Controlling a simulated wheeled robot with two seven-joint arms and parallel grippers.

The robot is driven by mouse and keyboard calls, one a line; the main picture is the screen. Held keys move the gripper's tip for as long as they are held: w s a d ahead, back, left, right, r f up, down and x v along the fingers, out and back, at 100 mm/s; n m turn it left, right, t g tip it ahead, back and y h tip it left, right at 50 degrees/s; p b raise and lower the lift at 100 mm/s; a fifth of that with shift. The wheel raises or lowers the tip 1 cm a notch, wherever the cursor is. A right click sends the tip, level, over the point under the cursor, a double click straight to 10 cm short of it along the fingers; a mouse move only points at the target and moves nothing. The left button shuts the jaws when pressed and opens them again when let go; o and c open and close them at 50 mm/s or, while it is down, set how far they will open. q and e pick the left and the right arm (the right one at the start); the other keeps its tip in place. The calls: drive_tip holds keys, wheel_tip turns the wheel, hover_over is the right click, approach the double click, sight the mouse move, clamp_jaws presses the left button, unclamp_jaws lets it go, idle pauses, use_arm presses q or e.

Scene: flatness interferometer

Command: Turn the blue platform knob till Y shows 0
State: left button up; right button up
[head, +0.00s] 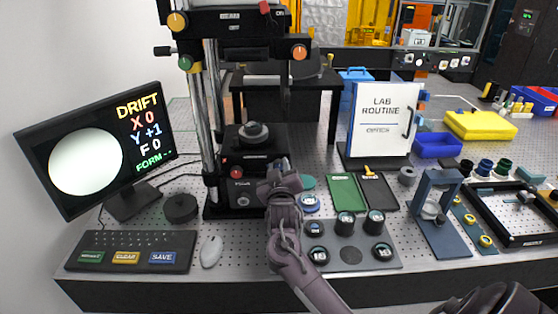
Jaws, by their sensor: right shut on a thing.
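The monitor (96,150) at the left shows a plain white disc beside the text DRIFT, X 0, Y +1, F 0 and FORM with dashes. The interferometer (205,110) stands on the bench with its platform (250,158) low on the column, a dark round part (253,132) on top. A red knob (236,172) is at the platform's front left. My right gripper (281,170) is shut at the platform's front right, where the blue platform knob is almost wholly hidden behind the fingers. My left gripper is out of view.
A keyboard (130,251) and mouse (211,250) lie at the front left. Right of my forearm are a grey plate (350,256) with several round pieces, green and black trays (346,194), a blue stand (437,213) and the LAB ROUTINE board (381,118).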

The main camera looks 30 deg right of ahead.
drive_tip(key=shift+n+p, duration=0.7)
drive_tip(key=shift+n, duration=0.2)
drive_tip(key=o, duration=1)
drive_tip(key=shift+c, duration=0.2)
drive_tip(key=shift+a, duration=0.1)
drive_tip(key=b+v, duration=0.2)
drive_tip(key=v, duration=0.5)
drive_tip(key=shift+s+a, duration=0.2)
drive_tip(key=shift+s, duration=0.1)
